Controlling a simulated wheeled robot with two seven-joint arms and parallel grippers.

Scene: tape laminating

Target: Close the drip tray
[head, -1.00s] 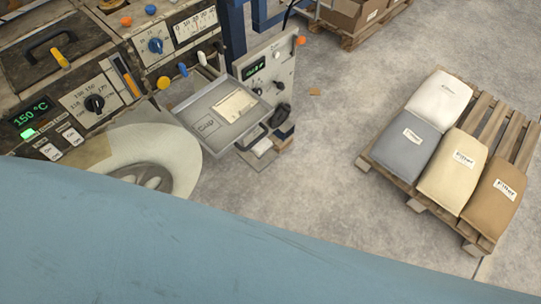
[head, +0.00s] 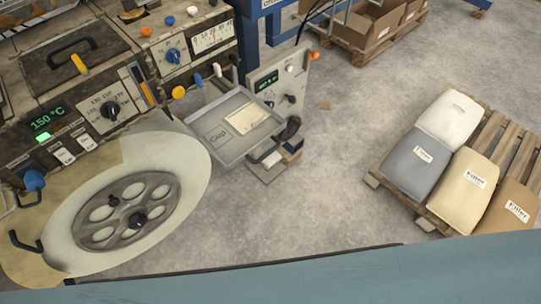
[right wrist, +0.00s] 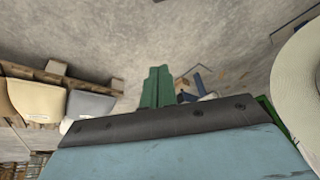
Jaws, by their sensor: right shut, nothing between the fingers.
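The drip tray appears to be the shallow grey tray (head: 224,148) in the head view. It sticks out from the front of the machine, beside the large roll, with a pale labelled sheet (head: 243,122) lying in it. My right gripper (right wrist: 156,86) shows in the right wrist view as two green fingers, shut together and empty. It points over the concrete floor, apart from anything I can make out. Small objects beyond the fingertips are too small to identify. My left gripper is not in view.
A large pale roll with a grey hub (head: 125,212) sits left of the tray; a pale round edge (right wrist: 303,80) fills the right wrist view's right side. A control box (head: 277,85) stands behind the tray. A pallet of filler bags (head: 465,185) is at right. Floor between is clear.

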